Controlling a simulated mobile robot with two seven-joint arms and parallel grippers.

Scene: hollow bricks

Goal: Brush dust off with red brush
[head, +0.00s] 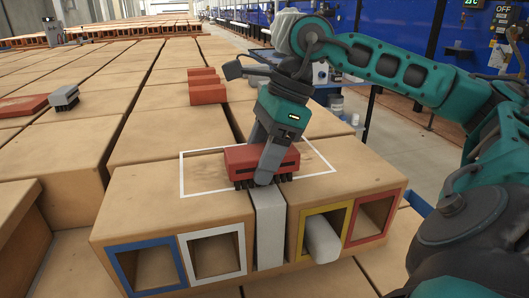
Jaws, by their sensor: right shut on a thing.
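The red brush (240,158) has dark bristles along its lower edge. It is in my right gripper (268,172), which comes down from above with its fingers shut on the brush. The bristles are at or just above the top of the front hollow bricks (130,205), inside a white painted outline (182,175). Darker dusty patches (312,158) show on the top within the outline. Whether the bristles touch the surface is hard to tell. My left gripper is not in view.
Blue (122,271), white (214,254), yellow (328,217) and red (374,214) frames edge the openings. A pale bar (270,230) fills the middle gap; a pale block (321,240) protrudes from the yellow opening. A grey brush (65,96) and red blocks (208,94) lie behind.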

